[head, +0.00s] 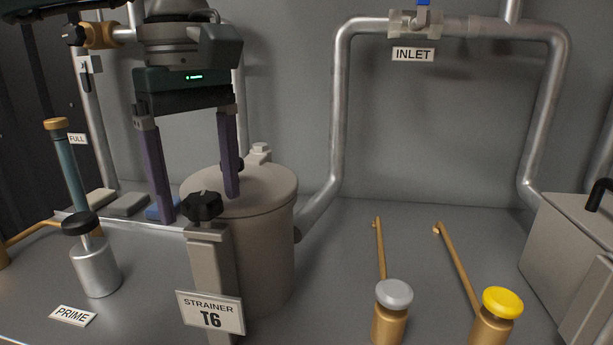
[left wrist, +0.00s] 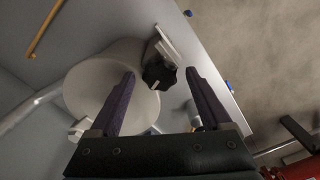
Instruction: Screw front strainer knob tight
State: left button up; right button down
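The front strainer knob (head: 203,206) is black and lobed. It sits on top of a grey bracket (head: 209,255) at the front of the strainer pot (head: 262,230), above a "STRAINER T6" sign (head: 210,313). My left gripper (head: 200,207) is open, its two purple fingers pointing down, wide apart and empty. In the head view the fingertips are near the knob, one to either side of it in the picture. In the left wrist view the knob (left wrist: 159,74) lies between and beyond the fingertips (left wrist: 159,72), with no contact visible. My right gripper is not in view.
A prime plunger (head: 95,265) with a black top stands left of the strainer. Silver-capped (head: 394,293) and yellow-capped (head: 502,302) posts stand at the front right. The inlet pipe (head: 340,110) rises behind. A second dark knob (head: 238,163) shows behind the right finger.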

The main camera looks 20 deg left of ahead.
aim_at(202, 197)
pick_arm(q)
notch_tip(202, 197, up, 10)
dwell(0.6)
jog(key=shift+d+f, duration=0.1)
